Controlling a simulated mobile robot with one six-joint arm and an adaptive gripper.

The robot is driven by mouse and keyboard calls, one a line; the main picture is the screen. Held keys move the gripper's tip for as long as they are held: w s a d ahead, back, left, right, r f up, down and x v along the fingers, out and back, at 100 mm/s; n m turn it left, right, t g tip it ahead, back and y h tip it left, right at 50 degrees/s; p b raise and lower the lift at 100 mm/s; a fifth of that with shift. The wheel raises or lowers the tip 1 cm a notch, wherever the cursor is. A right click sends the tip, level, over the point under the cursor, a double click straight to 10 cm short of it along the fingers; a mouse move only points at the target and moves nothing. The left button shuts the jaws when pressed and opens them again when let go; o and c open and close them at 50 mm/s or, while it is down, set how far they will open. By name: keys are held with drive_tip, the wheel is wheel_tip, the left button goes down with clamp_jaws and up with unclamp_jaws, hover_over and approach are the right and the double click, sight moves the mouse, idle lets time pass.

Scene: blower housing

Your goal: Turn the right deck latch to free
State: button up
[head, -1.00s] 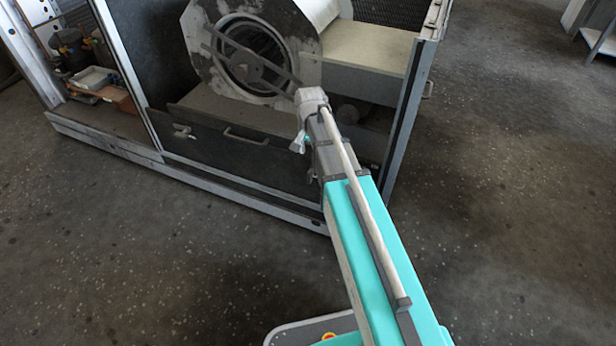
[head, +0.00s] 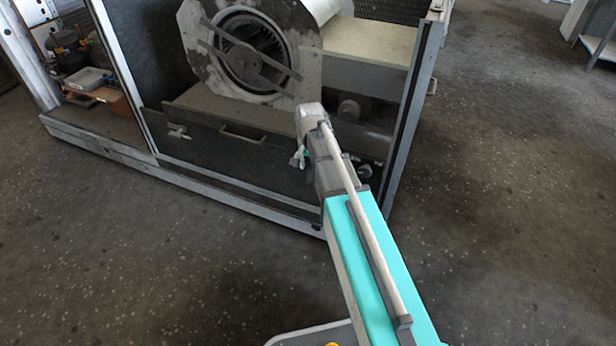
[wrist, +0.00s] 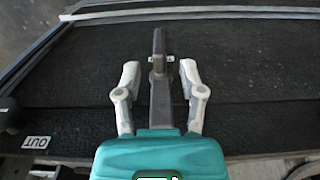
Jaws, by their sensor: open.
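The dark deck front (head: 235,160) lies below the blower, with a pale bar handle (head: 243,134) in its middle and the left latch (head: 178,131) near its left end. My gripper (head: 298,158) is at the right part of the deck front, and my arm hides much of that area. The right latch cannot be made out in the head view. In the wrist view, my gripper (wrist: 159,68) is open, its two pale fingers apart over the dark panel. A dark grey bar (wrist: 159,90) lies between them; I cannot tell whether it is the latch lever or my gripper's part.
The round blower housing (head: 245,55) stands above the deck. The frame's right post (head: 405,125) rises close to the right of my arm. The floor (head: 130,260) in front is clear.

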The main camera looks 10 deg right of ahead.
drive_tip(key=shift+f+b, duration=1.15)
drive_tip(key=shift+f, duration=0.25)
clamp_jaws()
drive_tip(key=shift+a, duration=0.2)
